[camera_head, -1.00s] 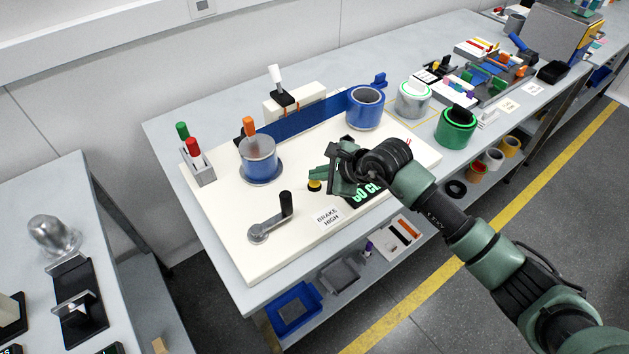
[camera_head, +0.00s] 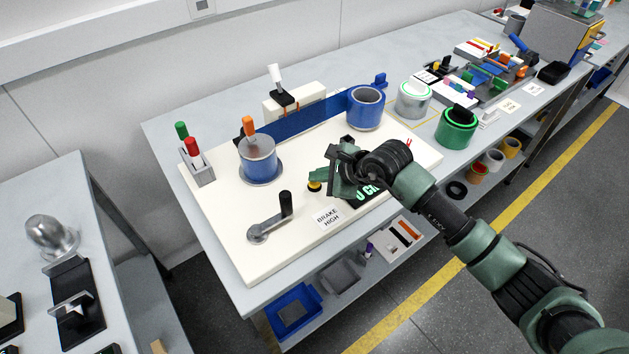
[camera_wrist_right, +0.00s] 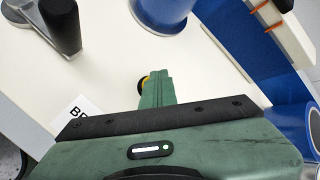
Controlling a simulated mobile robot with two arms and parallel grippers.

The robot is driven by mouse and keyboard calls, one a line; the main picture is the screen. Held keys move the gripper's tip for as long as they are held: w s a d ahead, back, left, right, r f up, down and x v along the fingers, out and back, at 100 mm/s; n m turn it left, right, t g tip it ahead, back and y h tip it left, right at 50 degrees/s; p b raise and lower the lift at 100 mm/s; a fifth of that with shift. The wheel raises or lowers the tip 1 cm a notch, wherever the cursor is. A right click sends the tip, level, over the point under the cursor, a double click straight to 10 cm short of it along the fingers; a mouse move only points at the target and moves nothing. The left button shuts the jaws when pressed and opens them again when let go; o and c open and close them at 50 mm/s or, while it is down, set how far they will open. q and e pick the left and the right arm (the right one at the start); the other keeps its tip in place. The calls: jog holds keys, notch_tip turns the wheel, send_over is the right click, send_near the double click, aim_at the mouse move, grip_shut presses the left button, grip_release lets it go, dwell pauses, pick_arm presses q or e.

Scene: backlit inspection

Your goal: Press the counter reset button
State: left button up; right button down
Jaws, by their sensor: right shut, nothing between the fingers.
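The button (camera_head: 314,187), dark-topped with a yellow ring, sits on the cream board (camera_head: 235,225), left of a black counter display (camera_head: 370,190) with green characters. My right gripper (camera_head: 317,175) is shut and empty, its green fingertips right over the button in the head view. In the right wrist view the shut fingers (camera_wrist_right: 158,78) hide most of the button, and only a yellow edge (camera_wrist_right: 141,84) shows beside them. I cannot tell whether the tips touch it. The gripper and wrist hide part of the display. My left gripper is not in view.
A crank handle (camera_head: 285,203) stands up at the front left, near a BRAKE HIGH label (camera_head: 327,217). A blue roll (camera_head: 258,160) with an orange-topped post stands behind the button. Another blue roll (camera_head: 366,108) stands farther back. The board between crank and button is clear.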

aim_at(317, 184)
jog(key=shift+r+p, duration=0.35)
jog(key=shift+r, duration=0.4)
jog(key=shift+r+p, duration=1.25)
jog(key=shift+r, duration=1.3)
